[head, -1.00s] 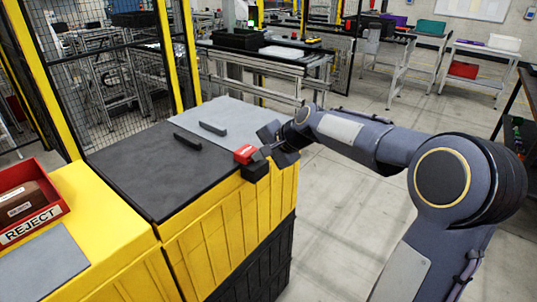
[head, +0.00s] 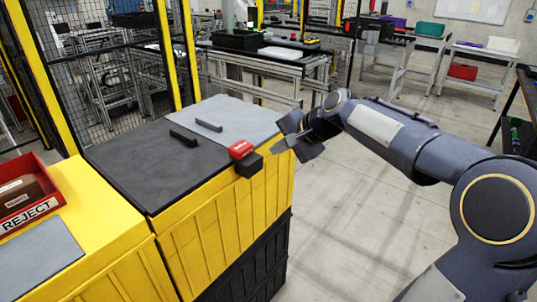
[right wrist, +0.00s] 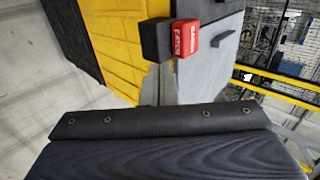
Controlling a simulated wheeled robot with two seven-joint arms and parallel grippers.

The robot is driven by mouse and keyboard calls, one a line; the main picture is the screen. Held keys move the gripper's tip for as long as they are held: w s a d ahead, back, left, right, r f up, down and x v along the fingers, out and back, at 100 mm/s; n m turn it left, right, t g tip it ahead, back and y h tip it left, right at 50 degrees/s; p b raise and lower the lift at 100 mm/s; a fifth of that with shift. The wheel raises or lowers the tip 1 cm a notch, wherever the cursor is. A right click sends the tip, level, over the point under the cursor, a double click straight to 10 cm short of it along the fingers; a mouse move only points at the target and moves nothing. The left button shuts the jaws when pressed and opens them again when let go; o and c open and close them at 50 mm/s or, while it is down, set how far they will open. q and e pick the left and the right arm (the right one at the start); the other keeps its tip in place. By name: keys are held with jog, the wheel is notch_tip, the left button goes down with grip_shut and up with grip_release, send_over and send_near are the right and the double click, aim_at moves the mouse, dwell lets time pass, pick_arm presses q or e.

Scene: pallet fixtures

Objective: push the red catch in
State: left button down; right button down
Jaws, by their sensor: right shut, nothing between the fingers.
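The red catch (head: 240,150) sits at the front edge of the yellow bin, by the seam of the dark and light grey lids. It adjoins a black block (head: 249,165) on the bin's front. In the right wrist view the red catch (right wrist: 186,39) is against the black block (right wrist: 156,40), with pale lettering on it. My left gripper is not in view.
The dark lid (head: 140,165) and light grey lid (head: 225,112) each carry a black bar handle. A red REJECT tray (head: 45,207) stands on the yellow surface at left. A mesh fence with yellow posts is behind. Open floor lies to the right.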

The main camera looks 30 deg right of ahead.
jog(key=v, duration=0.4)
jog(key=shift+s+d, duration=0.1)
jog(key=shift+s, duration=0.05)
jog(key=shift+r, duration=0.1)
jog(key=s+a+f+n+g, duration=0.1)
jog(key=s+a+f+n, duration=0.3)
jog(key=s, duration=0.4)
jog(key=s+a+f+n+g, duration=0.1)
jog(key=s+a+f+n, duration=0.2)
jog(key=s+a+f, duration=0.2)
jog(key=s+a+f+n, duration=0.4)
jog(key=s+f, duration=0.2)
jog(key=s, duration=0.5)
jog(key=shift+s+a+f+n+g, duration=0.2)
jog(key=shift+s+f+n+g, duration=0.1)
jog(key=shift+s+g, duration=0.1)
